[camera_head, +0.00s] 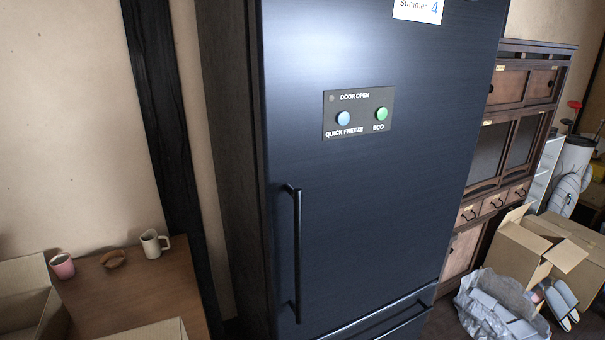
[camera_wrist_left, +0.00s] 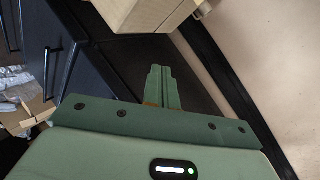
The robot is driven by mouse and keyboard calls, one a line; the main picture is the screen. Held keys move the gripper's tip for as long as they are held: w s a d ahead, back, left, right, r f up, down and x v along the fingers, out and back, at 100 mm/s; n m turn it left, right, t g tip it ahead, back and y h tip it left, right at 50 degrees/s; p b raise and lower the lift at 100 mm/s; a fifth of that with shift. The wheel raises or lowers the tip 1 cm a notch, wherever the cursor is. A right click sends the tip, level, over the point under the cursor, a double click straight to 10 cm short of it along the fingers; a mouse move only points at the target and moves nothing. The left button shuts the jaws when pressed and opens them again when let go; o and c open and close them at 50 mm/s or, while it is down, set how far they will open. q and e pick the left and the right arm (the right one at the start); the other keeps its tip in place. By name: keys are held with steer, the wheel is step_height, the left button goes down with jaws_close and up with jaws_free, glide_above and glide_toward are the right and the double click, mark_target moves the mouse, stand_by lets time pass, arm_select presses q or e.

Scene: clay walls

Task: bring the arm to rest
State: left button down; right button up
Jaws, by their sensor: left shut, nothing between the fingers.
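My left gripper (camera_wrist_left: 159,72) shows in the left wrist view as two green fingers pressed together, shut and empty. It is in the air near a pale wooden corner (camera_wrist_left: 150,14) at the top of that view, and I see no contact. No gripper shows in the head view. A tall dark fridge (camera_head: 365,190) fills the middle of the head view, its door closed, with a long vertical handle (camera_head: 297,255). Its panel (camera_head: 358,112) carries a blue button (camera_head: 343,118) and a green button (camera_head: 381,113).
A wooden table (camera_head: 140,295) at left holds a pink cup (camera_head: 62,266), a brown ring-shaped dish (camera_head: 113,259), a cream mug (camera_head: 152,245) and cardboard boxes (camera_head: 25,295). At right are a wooden cabinet (camera_head: 505,130), an open carton (camera_head: 520,245) and a plastic bag (camera_head: 490,305) on the floor.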

arm_select(q)
steer(key=s+a+f+n+g+y, duration=0.1)
steer(key=s+a+f+g, duration=0.15)
steer(key=s, duration=0.35)
steer(key=s+a+f+g+y, duration=0.1)
steer(key=s+a+f+g, duration=0.1)
steer(key=s+a+g, duration=0.3)
steer(key=s+d+f+g+h, duration=0.1)
steer(key=s+d+f+h, duration=0.15)
steer(key=f, duration=0.95)
steer(key=s+d+f+h, duration=0.15)
steer(key=s+f, duration=0.25)
steer(key=f, duration=0.9)
steer(key=s+f+n+g, duration=0.1)
steer(key=s+f, duration=0.7)
steer(key=s, duration=0.2)
steer(key=s+f+n+g, duration=0.2)
steer(key=s+f, duration=0.6)
steer(key=s, duration=0.3)
steer(key=shift+d+n+h, duration=0.3)
steer(key=shift+d+h, duration=0.1)
steer(key=shift+s+g, duration=0.1)
steer(key=shift+g, duration=0.15)
